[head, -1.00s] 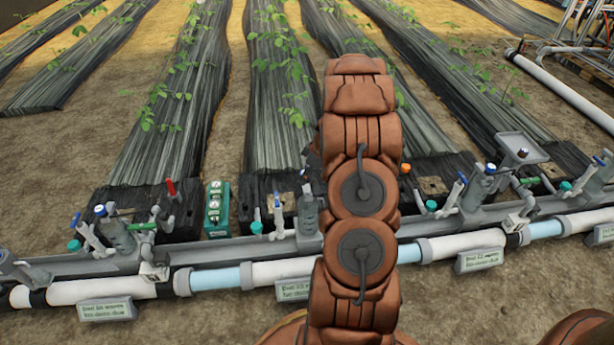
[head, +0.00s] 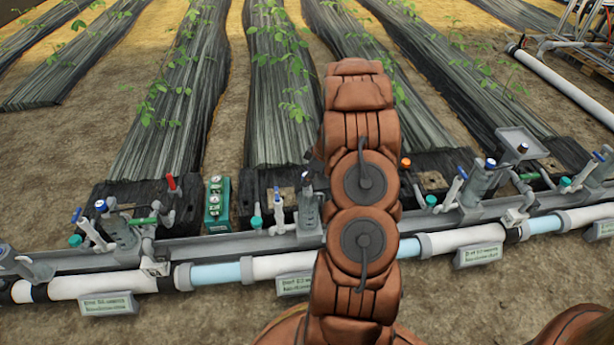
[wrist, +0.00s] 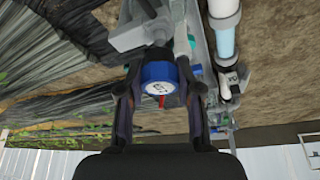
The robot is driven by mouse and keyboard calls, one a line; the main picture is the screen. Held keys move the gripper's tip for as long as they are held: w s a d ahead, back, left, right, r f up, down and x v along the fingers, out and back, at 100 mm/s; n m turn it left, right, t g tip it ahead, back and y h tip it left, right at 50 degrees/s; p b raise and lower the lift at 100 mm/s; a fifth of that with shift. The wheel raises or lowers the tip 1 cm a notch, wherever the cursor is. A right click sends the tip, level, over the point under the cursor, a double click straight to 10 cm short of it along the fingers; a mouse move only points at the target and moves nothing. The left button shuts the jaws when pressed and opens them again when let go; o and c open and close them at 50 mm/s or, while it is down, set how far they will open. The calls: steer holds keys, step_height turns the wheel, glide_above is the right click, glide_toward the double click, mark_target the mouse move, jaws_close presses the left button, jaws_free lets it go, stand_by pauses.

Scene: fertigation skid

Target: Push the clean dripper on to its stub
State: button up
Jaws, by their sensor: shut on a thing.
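My gripper (wrist: 159,95) shows in the wrist view, its two dark fingers closed on either side of a blue round piece (wrist: 158,73) with a white marked face. I take this piece to be the dripper, but its far end is hidden. The stub cannot be made out, and I cannot tell whether the piece touches it. In the head view my brown arm hides the gripper and the spot where it works.
A grey rail with a white and clear pipe (head: 470,243) runs across the head view. Grey blue-topped housings (head: 118,232), valves and small signs (head: 108,304) line it. A green box (head: 217,204) stands behind the rail. Dark plant rows extend beyond. Bare soil lies in front.

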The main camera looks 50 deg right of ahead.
mark_target(308, 187)
steer(key=shift+s+f+b, duration=0.2)
steer(key=shift+f+b, duration=0.2)
steer(key=shift+b, duration=0.2)
steer(key=shift+f+b, duration=1.2)
steer(key=shift+b, duration=0.65)
stand_by(1.4)
steer(key=o, duration=0.9)
steer(key=shift+r, duration=0.1)
steer(key=shift+r+p, duration=1.1)
steer(key=shift+r, duration=3.35)
